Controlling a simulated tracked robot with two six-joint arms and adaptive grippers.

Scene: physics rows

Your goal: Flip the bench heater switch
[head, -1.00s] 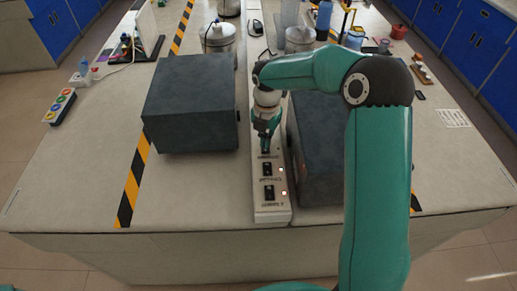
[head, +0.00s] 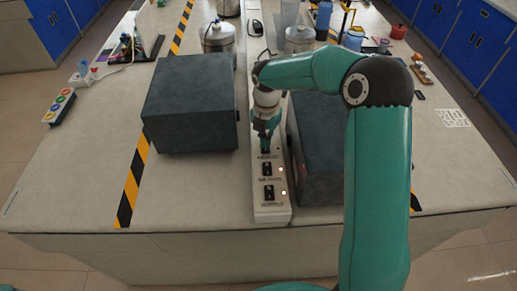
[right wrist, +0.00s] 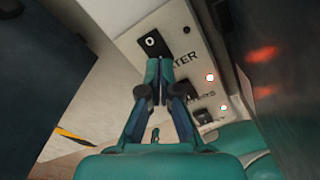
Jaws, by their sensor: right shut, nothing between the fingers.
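A pale switch panel (head: 271,212) runs along the bench between two dark boxes. Its far rocker switch is black with a white O and shows in the right wrist view (right wrist: 154,42), beside a label whose visible letters read "TER". My right gripper (right wrist: 159,72) is shut and empty, with its fingertips at the near edge of that switch; I cannot tell whether they touch it. In the head view my right gripper (head: 264,147) points down over the far end of the switch row and largely hides that switch. My left gripper is not in view.
Two nearer switches (head: 267,168) (head: 269,192) each have a lit lamp beside them. The left dark box (head: 190,105) and right dark box (head: 315,165) flank the panel closely. Metal pots (head: 218,38) stand behind.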

